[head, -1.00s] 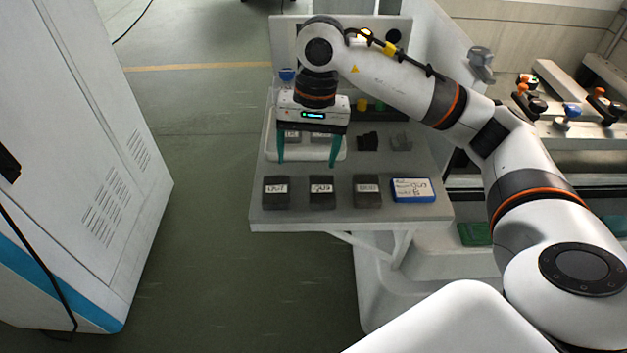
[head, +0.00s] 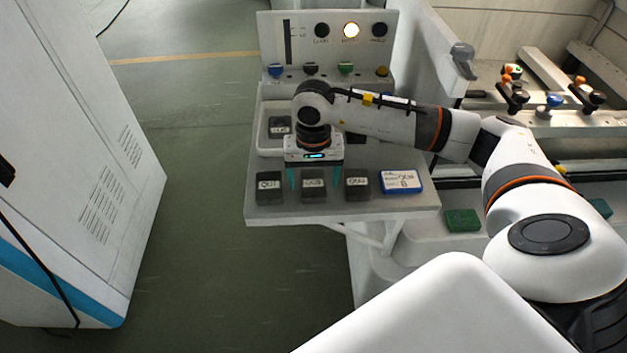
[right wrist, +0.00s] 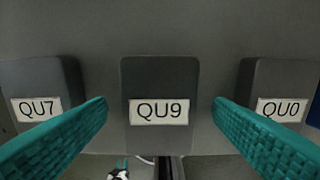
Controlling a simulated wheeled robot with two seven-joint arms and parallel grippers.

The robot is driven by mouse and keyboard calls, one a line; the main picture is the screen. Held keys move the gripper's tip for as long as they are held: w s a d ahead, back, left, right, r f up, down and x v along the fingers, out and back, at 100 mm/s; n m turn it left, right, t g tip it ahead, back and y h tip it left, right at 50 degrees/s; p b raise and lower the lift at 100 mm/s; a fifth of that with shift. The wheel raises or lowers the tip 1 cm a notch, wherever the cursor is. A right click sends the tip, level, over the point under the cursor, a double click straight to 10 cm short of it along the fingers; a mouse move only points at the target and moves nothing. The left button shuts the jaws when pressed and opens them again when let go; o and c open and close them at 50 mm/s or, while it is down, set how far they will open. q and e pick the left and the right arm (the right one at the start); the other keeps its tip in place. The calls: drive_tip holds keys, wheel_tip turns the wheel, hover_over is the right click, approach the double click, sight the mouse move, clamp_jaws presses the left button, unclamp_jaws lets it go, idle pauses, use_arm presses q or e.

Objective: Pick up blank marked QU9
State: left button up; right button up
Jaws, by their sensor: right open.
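The blank marked QU9 (right wrist: 158,92) is a dark grey block with a white label, centred in the right wrist view between my two teal fingers. In the head view the same blank (head: 313,194) sits in the front row on the grey shelf (head: 300,212). My right gripper (head: 314,179) is open and empty above it, pointing down, with one finger to each side. Contact with the blank cannot be told. Blanks marked QU7 (right wrist: 40,85) and QU0 (right wrist: 283,85) stand on either side, apart from it. My left gripper is out of view.
A blue-framed label card (head: 401,182) lies right of the front row. A white tray (head: 268,146) with dark blanks lies behind, partly hidden by my arm. A control panel (head: 300,45) with a lit lamp (head: 351,30) stands at the back. A white cabinet (head: 80,150) is at left.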

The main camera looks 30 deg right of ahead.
drive_tip(key=shift+f, duration=0.4)
drive_tip(key=shift+c, duration=0.3)
drive_tip(key=c, duration=1.5)
drive_tip(key=shift+w, duration=0.1)
drive_tip(key=shift+r, duration=0.15)
